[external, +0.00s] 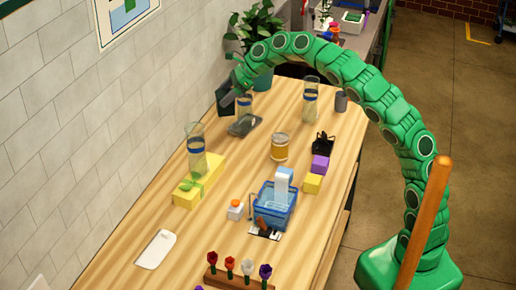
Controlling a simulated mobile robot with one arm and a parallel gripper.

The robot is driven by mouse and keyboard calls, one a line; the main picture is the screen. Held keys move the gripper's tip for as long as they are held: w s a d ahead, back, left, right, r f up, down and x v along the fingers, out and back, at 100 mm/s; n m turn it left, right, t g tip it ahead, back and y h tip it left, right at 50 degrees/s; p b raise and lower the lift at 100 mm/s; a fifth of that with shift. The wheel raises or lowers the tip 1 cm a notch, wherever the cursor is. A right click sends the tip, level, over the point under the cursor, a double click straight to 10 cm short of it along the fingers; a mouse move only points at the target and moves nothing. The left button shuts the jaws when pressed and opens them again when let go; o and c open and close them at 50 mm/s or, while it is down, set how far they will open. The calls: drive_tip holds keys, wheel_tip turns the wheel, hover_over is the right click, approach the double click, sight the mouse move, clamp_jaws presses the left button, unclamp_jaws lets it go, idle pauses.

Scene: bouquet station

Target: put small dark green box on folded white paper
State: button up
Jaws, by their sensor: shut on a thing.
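A small dark green box (222,88), almost black in this view, is at the far left end of the wooden table by the tiled wall. My gripper (229,98) is at this box, with the arm arching over the table's far end. It is shut on the box; the fingers partly cover it, and I cannot tell whether the box touches the table. A flat white piece with rounded corners (155,249) lies at the near left. A pale peaked piece (38,284) is cut off at the bottom left corner. I cannot tell which is the folded white paper.
Glass vases (196,145) stand along the table, one by a yellow box (200,180). A blue basket (275,205), an amber jar (280,147), yellow and purple blocks (319,164) and a flower rack (238,280) fill the middle and front. The left front is fairly clear.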

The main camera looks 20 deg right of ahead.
drive_tip(key=s+a+n+g, duration=0.4)
drive_tip(key=s+a+n, duration=0.2)
drive_tip(key=s+a, duration=0.85)
drive_tip(key=s+a+f+n+g+h, duration=0.1)
drive_tip(key=s+a+f+n, duration=0.1)
drive_tip(key=s+a+f, duration=0.35)
drive_tip(key=s+a+f+n+g+h, duration=0.1)
drive_tip(key=s+a+f+n+g, duration=0.15)
drive_tip(key=s, duration=0.55)
drive_tip(key=s+a+f+n+g, duration=0.1)
drive_tip(key=s+a+f, duration=0.25)
drive_tip(key=s, duration=0.35)
drive_tip(key=w+a+f, duration=0.6)
drive_tip(key=a+f, duration=0.4)
drive_tip(key=a, duration=0.1)
drive_tip(key=shift+f, duration=0.15)
drive_tip(key=shift+w, duration=0.15)
